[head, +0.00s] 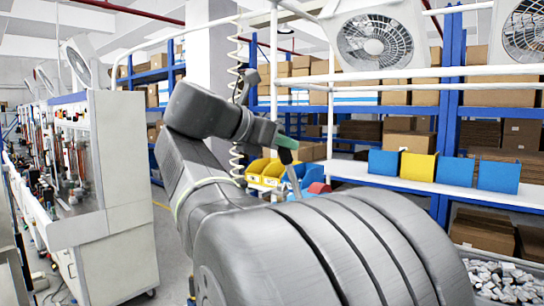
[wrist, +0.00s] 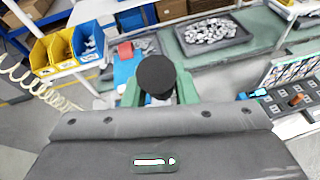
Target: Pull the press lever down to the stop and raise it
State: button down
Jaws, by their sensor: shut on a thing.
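A black round knob (wrist: 156,74), which looks like the end of the press lever, stands between the green fingers of my gripper (wrist: 159,92) in the wrist view. The fingers are shut on it, one at each side. In the head view my gripper (head: 284,139) is at the far end of my arm, in the middle of the picture.
Yellow bins (wrist: 58,47) and a blue bin (wrist: 88,38) stand at the left in the wrist view. A dark tray of pale parts (wrist: 212,34) lies on the green bench at the back. A coiled hose (head: 237,120) hangs near my gripper. Shelves with boxes (head: 405,142) stand behind.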

jog(key=shift+g+y, duration=0.6)
jog(key=shift+g, duration=0.1)
jog(key=w+d+r, duration=0.2)
jog(key=w+d, duration=0.1)
jog(key=shift+w, duration=0.3)
jog(key=shift+w+d+r+g+y, duration=0.2)
jog(key=shift+w+d, duration=0.15)
jog(key=shift+w, duration=0.15)
jog(key=shift+w+d+r+g+y, duration=0.1)
jog(key=shift+w+d+g+y, duration=0.15)
jog(key=shift+w, duration=0.2)
jog(key=c, duration=1.2)
grip_release()
jog(key=shift+f, duration=0.1)
jog(key=shift+o, duration=0.2)
jog(key=v, duration=1.3)
jog(key=shift+s+a, duration=0.25)
